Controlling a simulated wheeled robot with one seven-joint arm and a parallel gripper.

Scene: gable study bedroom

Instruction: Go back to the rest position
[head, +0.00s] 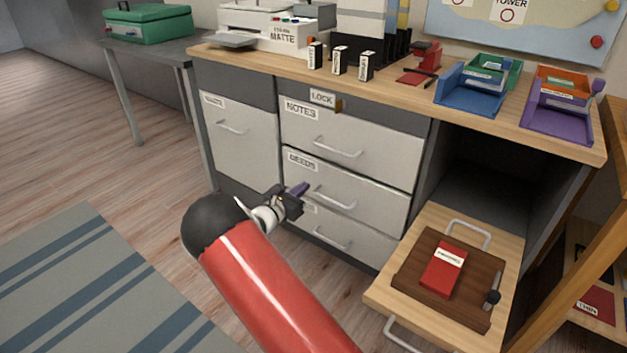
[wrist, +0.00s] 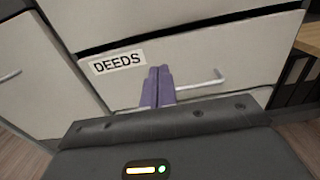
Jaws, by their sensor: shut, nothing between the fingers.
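My gripper (head: 301,189) is at the end of my red arm, in front of the cabinet's DEEDS drawer (head: 374,200). In the wrist view its two purple fingers (wrist: 157,84) are together with nothing between them. They overlap the left part of the DEEDS drawer's handle (wrist: 201,83) in that view. I cannot tell whether they touch the handle.
A wooden pull-out shelf (head: 388,305) sticks out at the right, bearing a brown board (head: 408,277) with a red box (head: 443,270). The NOTES drawer (head: 385,150) above looks closed. A grey table (head: 158,50) stands at the back left. Open floor lies left, with a striped rug (head: 75,290).

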